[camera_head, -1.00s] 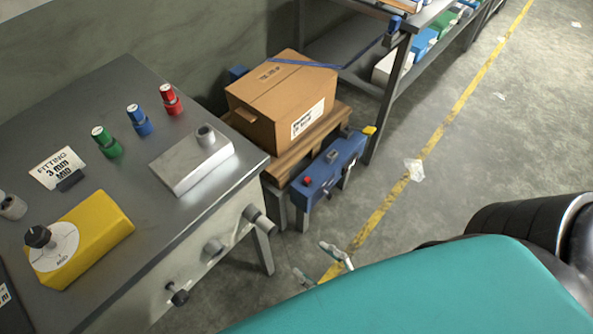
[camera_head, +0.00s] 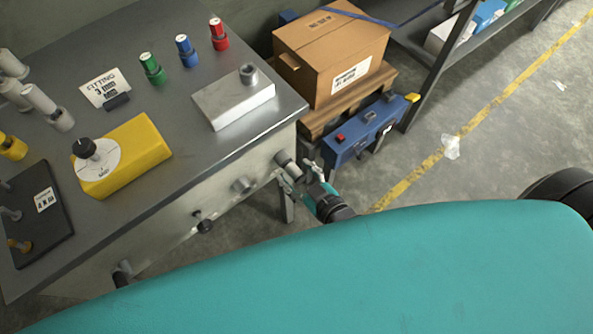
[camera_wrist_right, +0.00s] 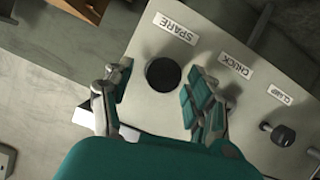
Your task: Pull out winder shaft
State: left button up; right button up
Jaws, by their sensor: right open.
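My right gripper (camera_head: 296,181) is open at the front panel (camera_head: 222,199) of the metal bench, by its right-hand grey knob (camera_head: 284,161). In the right wrist view, my open gripper (camera_wrist_right: 158,92) has its fingers on either side of a round dark knob end (camera_wrist_right: 163,74) below the SPARE label (camera_wrist_right: 175,29); I cannot tell whether they touch it. Beside it, a CHUCK label (camera_wrist_right: 236,66) marks a part mostly hidden by a finger. A dark knob (camera_wrist_right: 283,135) sits by the CLAMP label (camera_wrist_right: 280,95). No part is labelled winder shaft. My left gripper is not in view.
On the bench stand a yellow box with a black knob (camera_head: 142,160), a metal block (camera_head: 233,101), and green (camera_head: 152,69), blue (camera_head: 187,51) and red (camera_head: 219,34) fittings. A cardboard box (camera_head: 322,50) and blue case (camera_head: 365,131) are close on the right.

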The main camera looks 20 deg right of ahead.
jog(key=shift+w+a+f, duration=0.1)
jog(key=shift+w+f, duration=0.05)
jog(key=shift+w, duration=0.25)
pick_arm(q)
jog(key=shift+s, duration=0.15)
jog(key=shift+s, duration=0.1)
pick_arm(e)
grip_shut()
pick_arm(q)
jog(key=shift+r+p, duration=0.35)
jog(key=shift+p, duration=0.05)
pick_arm(e)
jog(key=shift+s, duration=0.3)
jog(key=shift+s, duration=0.15)
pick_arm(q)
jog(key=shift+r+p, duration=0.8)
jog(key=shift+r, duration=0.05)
pick_arm(e)
jog(key=shift+s+d, duration=0.3)
jog(key=shift+s, duration=0.4)
jog(key=shift+s+d, duration=0.3)
jog(key=shift+s, duration=0.35)
jog(key=shift+s+d, duration=0.3)
jog(key=shift+s, duration=0.4)
